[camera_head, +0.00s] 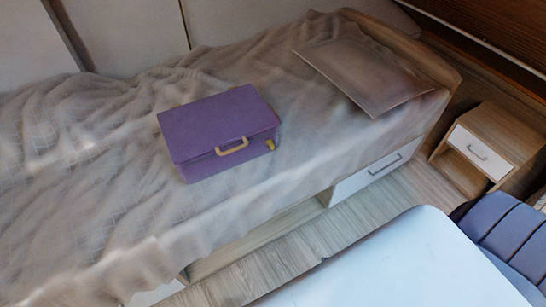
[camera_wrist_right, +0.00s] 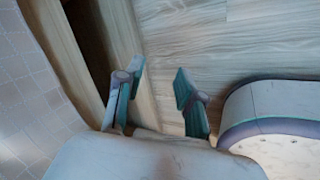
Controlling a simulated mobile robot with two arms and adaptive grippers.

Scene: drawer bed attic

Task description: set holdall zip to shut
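The holdall (camera_head: 215,120) is a purple, box-shaped bag on the bed, with its lid down. A yellow handle (camera_head: 232,147) is on its front side. A small yellow piece (camera_head: 270,145), perhaps the zip pull, is near the front right corner. I cannot tell from this view how far the zip is closed. My right gripper (camera_wrist_right: 159,72) is open and empty in the right wrist view, above the wood floor and away from the holdall. My left gripper is not in view.
The bed (camera_head: 100,180) has a rumpled beige cover and a flat pillow (camera_head: 362,72) at its right end. A white drawer (camera_head: 375,172) is in the bed's side. A small wooden nightstand (camera_head: 490,148) stands at the right. A strip of floor (camera_head: 345,215) runs along the bed.

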